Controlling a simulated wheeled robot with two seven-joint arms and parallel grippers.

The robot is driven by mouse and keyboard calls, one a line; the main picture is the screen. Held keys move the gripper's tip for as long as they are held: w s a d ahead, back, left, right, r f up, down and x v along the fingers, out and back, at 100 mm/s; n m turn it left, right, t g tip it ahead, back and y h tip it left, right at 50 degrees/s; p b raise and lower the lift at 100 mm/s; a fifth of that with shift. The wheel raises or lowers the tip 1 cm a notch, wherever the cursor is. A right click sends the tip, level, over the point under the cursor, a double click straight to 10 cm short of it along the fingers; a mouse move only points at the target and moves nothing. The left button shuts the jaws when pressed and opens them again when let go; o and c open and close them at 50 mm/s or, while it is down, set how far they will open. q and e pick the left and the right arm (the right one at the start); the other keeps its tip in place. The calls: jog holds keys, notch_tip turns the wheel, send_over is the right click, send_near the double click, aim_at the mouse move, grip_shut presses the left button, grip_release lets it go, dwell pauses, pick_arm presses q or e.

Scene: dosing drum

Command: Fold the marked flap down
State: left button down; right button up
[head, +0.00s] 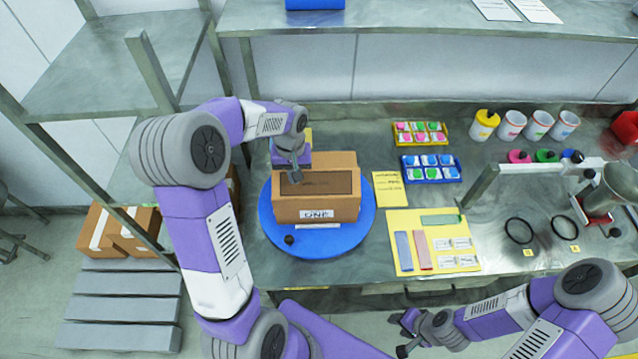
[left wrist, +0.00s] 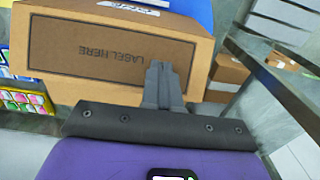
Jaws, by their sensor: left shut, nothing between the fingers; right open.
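A cardboard box (head: 345,208) stands on a blue turntable (head: 367,212). Its front carries a white label reading "ONE" (head: 316,214). A dark brown panel (head: 335,184) lies across its top, and in the left wrist view this panel reads "LABEL HERE" (left wrist: 70,50). Which flap is marked, I cannot tell for certain. My left gripper (head: 296,176) is shut and empty, over the left part of the box top; its fingers (left wrist: 163,75) overlap the panel's edge in the wrist view. Whether they touch is unclear. My right gripper (head: 402,335) is open, away from the box near the bottom of the head view.
A yellow sheet (head: 403,262) with colored strips lies right of the turntable. Yellow (head: 443,142) and blue (head: 459,170) trays of small pieces sit behind it. Cups (head: 512,124) and a stand are farther right. A shelf post (head: 150,70) rises at left.

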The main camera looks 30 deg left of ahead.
pick_arm(q)
jog(key=shift+f, duration=0.15)
jog(key=shift+w+a+f+b, duration=0.4)
jog(key=shift+w+f, duration=0.25)
jog(key=shift+f, duration=0.3)
jog(key=shift+f+b, duration=0.4)
jog(key=shift+b, duration=0.05)
jog(key=shift+r+p, duration=3.1)
jog(key=shift+r, duration=1.05)
jog(key=shift+f, duration=0.1)
